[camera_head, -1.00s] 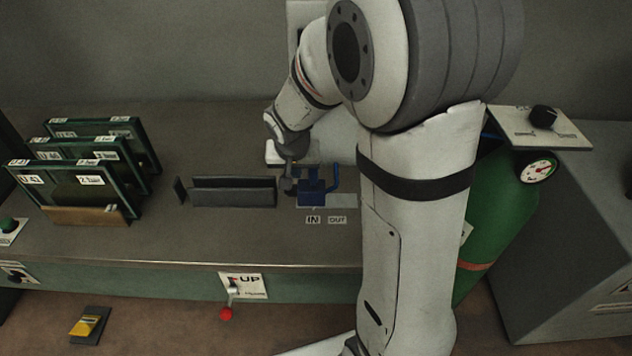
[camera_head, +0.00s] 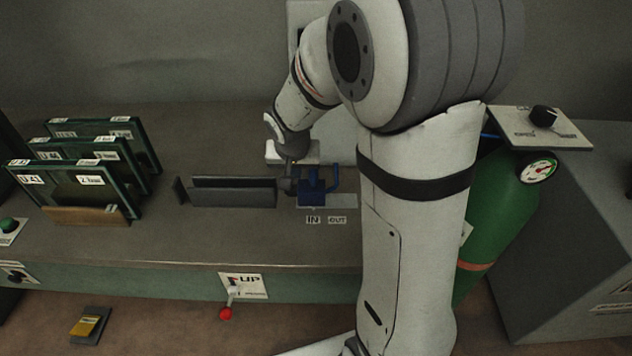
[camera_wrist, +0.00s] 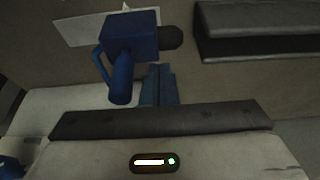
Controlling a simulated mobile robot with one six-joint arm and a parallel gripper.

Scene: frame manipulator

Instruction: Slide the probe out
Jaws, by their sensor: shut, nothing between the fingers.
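The probe appears as a blue block with a blue side handle (camera_head: 313,189), standing by the IN and OUT labels (camera_head: 322,220) on the bench. In the wrist view the blue block (camera_wrist: 131,36) has a bent handle at its left and a dark round nose at its right. My gripper (camera_head: 291,184) is low at the block's left side. In the wrist view its blue-grey fingers (camera_wrist: 159,84) are together and empty, just beside the block and handle. I cannot tell whether they touch it.
A dark slotted rail (camera_head: 235,192) lies left of the block. Several green framed panels (camera_head: 95,165) stand at the far left. A lever with a red knob (camera_head: 226,312) hangs at the bench front. A green gas cylinder (camera_head: 499,220) stands right, behind my arm.

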